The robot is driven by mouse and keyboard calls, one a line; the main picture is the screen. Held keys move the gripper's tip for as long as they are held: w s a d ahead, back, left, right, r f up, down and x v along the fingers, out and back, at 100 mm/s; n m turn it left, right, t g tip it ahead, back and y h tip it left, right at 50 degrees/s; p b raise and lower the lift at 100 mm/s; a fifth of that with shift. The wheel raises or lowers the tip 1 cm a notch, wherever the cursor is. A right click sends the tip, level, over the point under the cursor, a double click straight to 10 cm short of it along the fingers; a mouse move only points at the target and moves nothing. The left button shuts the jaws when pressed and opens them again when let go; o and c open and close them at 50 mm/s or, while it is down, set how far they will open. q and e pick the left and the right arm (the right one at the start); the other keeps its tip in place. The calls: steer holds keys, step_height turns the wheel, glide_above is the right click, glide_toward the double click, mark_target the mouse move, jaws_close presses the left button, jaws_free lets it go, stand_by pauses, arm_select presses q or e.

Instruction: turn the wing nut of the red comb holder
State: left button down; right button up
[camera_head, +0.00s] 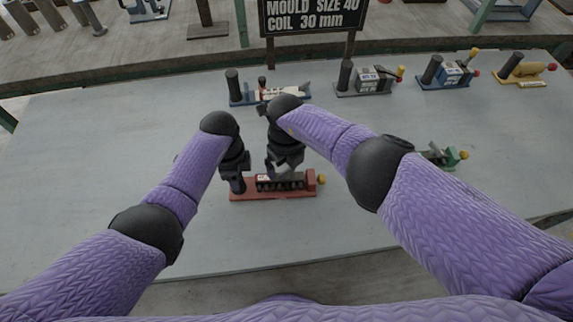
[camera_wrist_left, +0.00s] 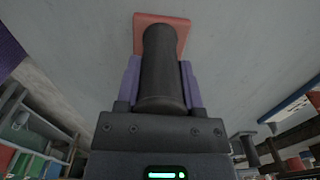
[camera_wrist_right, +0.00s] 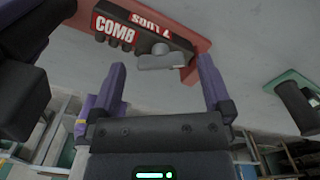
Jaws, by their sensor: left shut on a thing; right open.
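The red comb holder (camera_head: 272,194) lies on the grey table in front of me, with a black toothed block on its red base. My left gripper (camera_wrist_left: 160,80) is shut on the holder's upright black post (camera_wrist_left: 163,60) at the left end of the base. A grey wing nut (camera_wrist_right: 162,60) sits on the side of the block in the right wrist view. My right gripper (camera_wrist_right: 162,72) is open, with its two purple fingertips on either side of the wing nut and apart from it. In the head view the right gripper (camera_head: 284,170) hides the nut's surroundings.
Behind stand a blue-based holder (camera_head: 242,98), a dark grey one (camera_head: 362,91), another blue one (camera_head: 445,82) and a yellow one (camera_head: 525,76). A green holder (camera_head: 440,157) is partly behind my right arm. A black sign (camera_head: 312,17) stands at the back.

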steer(key=shift+s+d+f, duration=0.1)
steer(key=shift+s+f, duration=0.1)
steer(key=shift+f, duration=0.5)
steer(key=c, duration=1.2)
